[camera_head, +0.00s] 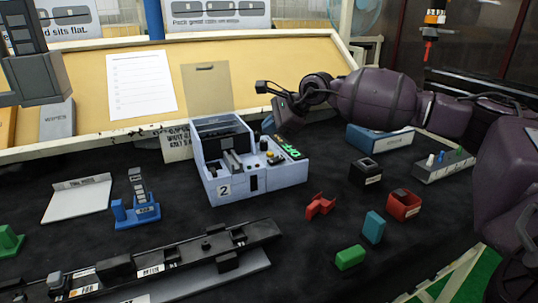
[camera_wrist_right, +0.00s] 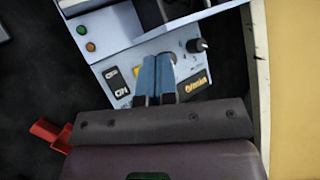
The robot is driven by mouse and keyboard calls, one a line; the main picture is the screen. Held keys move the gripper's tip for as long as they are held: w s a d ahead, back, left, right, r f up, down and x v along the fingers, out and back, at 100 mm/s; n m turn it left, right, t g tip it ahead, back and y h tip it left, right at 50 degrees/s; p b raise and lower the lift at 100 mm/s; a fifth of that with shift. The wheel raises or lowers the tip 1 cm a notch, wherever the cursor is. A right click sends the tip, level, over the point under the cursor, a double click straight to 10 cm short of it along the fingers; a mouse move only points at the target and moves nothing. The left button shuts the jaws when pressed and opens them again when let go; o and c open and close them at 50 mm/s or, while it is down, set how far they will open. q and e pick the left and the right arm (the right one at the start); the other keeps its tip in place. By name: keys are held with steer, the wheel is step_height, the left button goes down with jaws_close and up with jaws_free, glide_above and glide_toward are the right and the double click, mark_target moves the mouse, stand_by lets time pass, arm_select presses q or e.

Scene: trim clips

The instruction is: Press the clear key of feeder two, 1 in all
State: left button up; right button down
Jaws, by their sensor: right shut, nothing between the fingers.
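Feeder two (camera_head: 228,187) is a pale blue-grey box on the black cloth, with a "2" on its front, a green-lit display (camera_head: 291,152) and small keys on top. My right gripper (camera_head: 268,124) is above its back right part. In the right wrist view, the shut blue-grey fingers (camera_wrist_right: 157,60) are empty and point at the white key panel (camera_wrist_right: 128,55). Dark labelled keys (camera_wrist_right: 122,91) lie left of the fingers, and a yellow key is partly hidden behind them. I cannot read which key is clear, nor tell whether the fingertips touch the panel. My left gripper is out of view.
A black knob (camera_wrist_right: 197,45) stands right of the fingers. Red (camera_head: 404,205) and black (camera_head: 364,172) bins, a red clip (camera_head: 320,206) and teal and green blocks lie right of the feeder. A long dark rail (camera_head: 180,258) lies in front. Cloth between them is bare.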

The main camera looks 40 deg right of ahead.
mark_target(271, 154)
step_height(271, 154, down, 3)
steer(key=shift+f, duration=0.1)
steer(key=shift+f+b, duration=0.3)
steer(key=shift+f, duration=0.2)
stand_by(0.5)
stand_by(1.1)
steer(key=shift+f, duration=0.15)
steer(key=shift+f, duration=0.3)
steer(key=shift+f, duration=0.55)
stand_by(1.2)
steer(key=shift+r, duration=1)
